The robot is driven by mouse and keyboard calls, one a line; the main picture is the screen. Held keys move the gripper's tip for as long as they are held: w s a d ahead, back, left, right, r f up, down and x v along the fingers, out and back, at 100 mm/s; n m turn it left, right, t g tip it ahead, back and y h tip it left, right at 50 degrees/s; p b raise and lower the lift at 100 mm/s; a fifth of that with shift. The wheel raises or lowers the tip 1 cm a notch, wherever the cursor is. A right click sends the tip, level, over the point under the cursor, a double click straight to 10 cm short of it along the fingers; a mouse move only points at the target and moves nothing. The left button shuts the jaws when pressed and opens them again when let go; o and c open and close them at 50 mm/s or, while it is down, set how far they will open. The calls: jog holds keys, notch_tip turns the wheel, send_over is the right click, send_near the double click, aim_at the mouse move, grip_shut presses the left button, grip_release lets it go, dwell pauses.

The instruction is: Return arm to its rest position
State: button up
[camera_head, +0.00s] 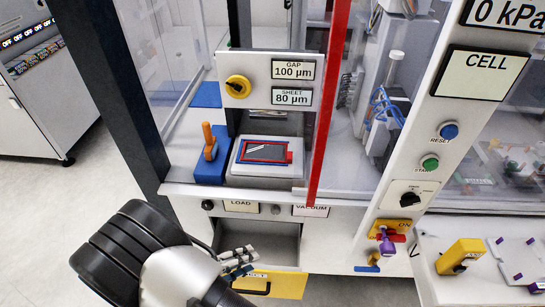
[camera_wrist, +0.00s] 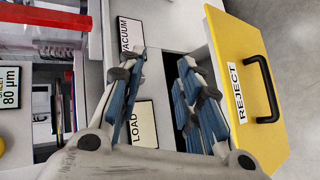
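My gripper (camera_head: 238,261) is in front of the machine, low in the head view, at the open drawer with the yellow REJECT front (camera_head: 272,284). In the wrist view my gripper (camera_wrist: 162,85) has its two blue-padded fingers apart with nothing between them. The yellow REJECT front (camera_wrist: 245,90) with its black handle stands to the right of the fingers there. The LOAD label (camera_wrist: 143,125) shows behind the fingers. My arm comes in from the lower left of the head view. I cannot tell whether the fingers touch the drawer.
Above the drawer, a small dark plate with a red frame (camera_head: 264,151) sits in the load bay. A blue block with an orange handle (camera_head: 209,154) stands left of it. A red post (camera_head: 328,100) rises beside the bay. Open floor (camera_head: 60,215) lies at left.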

jog(key=d+r+m+g+y, duration=0.2)
jog(key=d+r+m+g, duration=0.1)
jog(key=d+r, duration=0.55)
jog(key=d+r+m+g+y, duration=0.1)
jog(key=d+r+m+g, duration=0.3)
jog(key=r, duration=0.7)
jog(key=s+d+r+m+t+y, duration=0.1)
jog(key=s+d+r+t+y, duration=0.3)
jog(key=s+d+r+y, duration=0.3)
jog(key=s+d+r, duration=0.2)
jog(key=s+r, duration=0.2)
jog(key=s, duration=0.1)
jog(key=shift+s+d+r+t, duration=0.2)
jog(key=shift+d+r+t, duration=0.1)
